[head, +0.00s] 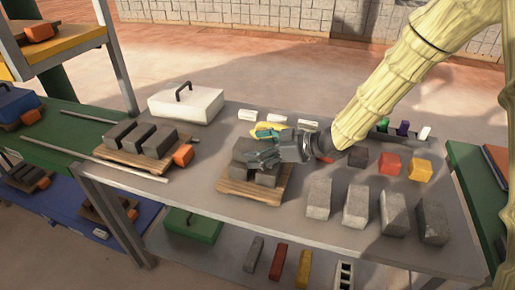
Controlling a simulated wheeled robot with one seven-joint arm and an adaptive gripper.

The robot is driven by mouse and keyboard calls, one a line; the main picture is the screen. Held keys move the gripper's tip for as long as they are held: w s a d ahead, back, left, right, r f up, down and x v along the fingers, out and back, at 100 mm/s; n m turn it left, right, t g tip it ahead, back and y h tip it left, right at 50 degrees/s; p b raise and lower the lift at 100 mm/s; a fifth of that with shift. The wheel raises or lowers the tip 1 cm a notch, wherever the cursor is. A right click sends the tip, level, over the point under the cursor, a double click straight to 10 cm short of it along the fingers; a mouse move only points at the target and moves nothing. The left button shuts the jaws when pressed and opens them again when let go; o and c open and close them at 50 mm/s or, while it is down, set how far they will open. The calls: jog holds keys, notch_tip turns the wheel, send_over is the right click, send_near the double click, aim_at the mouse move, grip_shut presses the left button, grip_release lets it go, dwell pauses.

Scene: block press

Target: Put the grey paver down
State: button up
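My gripper (264,158) is low over a wooden pallet (256,194) at the middle of the table, pointing left. Dark grey pavers (238,170) sit on this pallet, and a dark grey block shape lies at the gripper's fingers. The gripper covers part of the stack, so I cannot tell whether the fingers are closed on a paver or whether that paver touches those below. A second pallet (133,158) at the left bears three dark grey pavers (139,137) in a row.
Several lighter grey blocks (355,208) stand at the right front. Red (390,166) and yellow (419,171) blocks lie behind them. A white case (186,104) stands at the back left. An orange block (183,155) is beside the left pallet. A metal rail (117,164) runs along the left.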

jog(key=shift+r, duration=0.45)
jog(key=v, duration=1.2)
